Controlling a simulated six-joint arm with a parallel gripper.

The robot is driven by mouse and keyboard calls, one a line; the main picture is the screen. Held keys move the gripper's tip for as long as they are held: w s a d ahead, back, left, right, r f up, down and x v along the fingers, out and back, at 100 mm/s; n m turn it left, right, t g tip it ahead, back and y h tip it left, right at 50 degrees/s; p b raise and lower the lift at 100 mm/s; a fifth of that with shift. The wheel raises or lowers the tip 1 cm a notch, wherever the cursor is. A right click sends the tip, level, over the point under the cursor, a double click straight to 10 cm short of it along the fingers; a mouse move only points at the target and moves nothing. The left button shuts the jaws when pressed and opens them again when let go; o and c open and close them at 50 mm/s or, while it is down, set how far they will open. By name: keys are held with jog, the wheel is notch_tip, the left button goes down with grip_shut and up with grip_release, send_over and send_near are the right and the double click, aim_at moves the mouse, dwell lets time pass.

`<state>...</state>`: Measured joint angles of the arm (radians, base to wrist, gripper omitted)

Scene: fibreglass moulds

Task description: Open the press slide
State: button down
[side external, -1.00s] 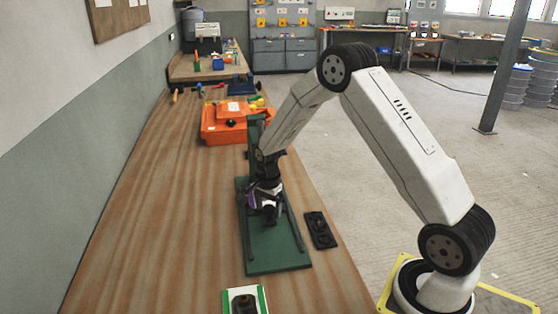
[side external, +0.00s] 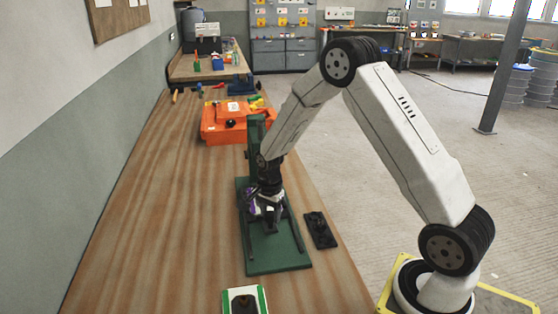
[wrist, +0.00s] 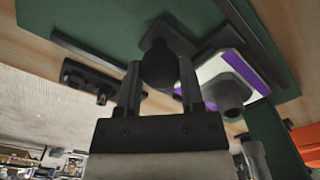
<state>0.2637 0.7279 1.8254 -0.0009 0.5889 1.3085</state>
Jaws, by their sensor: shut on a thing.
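The green press (side external: 278,256) has a flat base with rails along its sides and an upright (side external: 256,140) at the far end. My gripper (side external: 272,224) is low over the middle of the base. In the wrist view, my gripper (wrist: 159,82) is shut on a dark round knob (wrist: 160,64), which rises from a dark square plate between the rails and appears to be the slide's handle. A white and purple block (wrist: 236,66) with a dark knob-like part (wrist: 227,92) sits beside it. My gripper hides most of the slide in the side view.
A black fixture (side external: 320,230) lies just right of the press. A green and white tray (side external: 263,297) with a dark part stands at the near edge. An orange case (side external: 222,128) stands beyond the press. The bench to the left is clear.

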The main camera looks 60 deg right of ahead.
send_over(278, 260)
dwell(0.5)
jog(key=shift+c, duration=1)
grip_release()
jog(key=shift+r, duration=0.2)
notch_tip(278, 260, up, 8)
jog(key=shift+f, duration=0.25)
